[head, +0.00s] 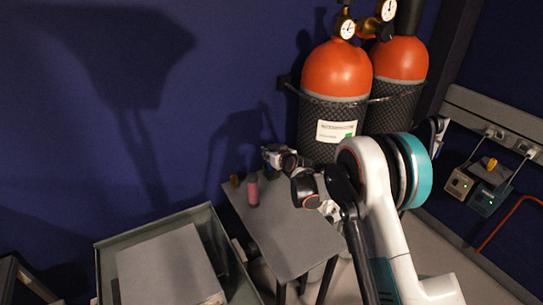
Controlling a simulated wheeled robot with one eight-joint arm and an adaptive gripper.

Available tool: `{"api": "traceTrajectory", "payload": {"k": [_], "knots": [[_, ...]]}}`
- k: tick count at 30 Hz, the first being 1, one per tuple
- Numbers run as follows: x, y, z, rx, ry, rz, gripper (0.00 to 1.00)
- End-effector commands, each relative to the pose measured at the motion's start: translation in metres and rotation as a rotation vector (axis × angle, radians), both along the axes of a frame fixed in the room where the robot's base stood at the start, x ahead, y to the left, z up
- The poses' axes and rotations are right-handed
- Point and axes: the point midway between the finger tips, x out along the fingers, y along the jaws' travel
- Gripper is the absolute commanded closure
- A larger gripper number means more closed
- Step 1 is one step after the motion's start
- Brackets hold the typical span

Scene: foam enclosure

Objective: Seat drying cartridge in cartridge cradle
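A small pinkish-red cylinder (252,190), which looks like the drying cartridge, stands upright near the back left corner of the grey table. I cannot pick out the cartridge cradle with certainty. My gripper (268,157) seems to be at the end of my arm, above and a little right of the pink cylinder in the picture, apart from it. Its fingers are too small and dark to tell open from shut. I see nothing clearly held in it.
The grey table (285,237) has a bare front. A grey-green open bin (217,245) stands left. Two orange-topped tanks (337,75) stand behind; chargers (487,190) and cables lie right.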

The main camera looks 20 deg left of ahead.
Motion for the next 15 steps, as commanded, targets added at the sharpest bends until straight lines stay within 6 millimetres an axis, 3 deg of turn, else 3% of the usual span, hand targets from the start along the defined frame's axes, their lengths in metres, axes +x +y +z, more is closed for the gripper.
{"api": "traceTrajectory", "payload": {"k": [13,14,15], "knots": [[0.0001,-0.0001,-0.0096,0.0,0.0,0.0,0.96],[-0.0001,-0.0001,-0.0088,0.0,0.0,0.0,0.6],[0.0,0.0,-0.0084,0.0,0.0,0.0,0.51]]}}
